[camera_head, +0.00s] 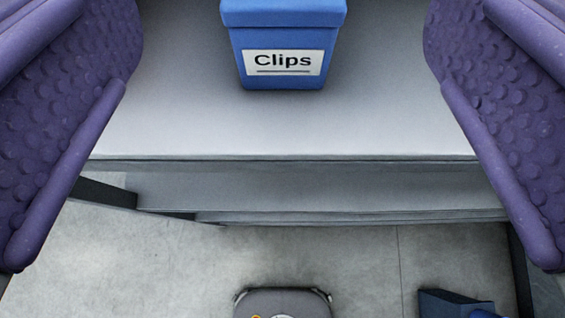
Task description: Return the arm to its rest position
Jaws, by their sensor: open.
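My gripper (284,172) is open, with one purple bumpy finger at the left edge of the camera view and one at the right edge. Nothing is between the fingers. A blue bin (284,76) with a white label reading "Clips" stands at the top middle, on a light grey surface. The bin lies beyond the gap between the fingers, and I see no contact with it. The rest of my arm is not in view.
The light grey surface (180,135) has bare room on both sides of the bin and ends in a straight front edge. Below is a grey concrete floor (150,255). A dark blue box (450,303) sits at the bottom right. A grey rounded object (284,300) is cut off at the bottom middle.

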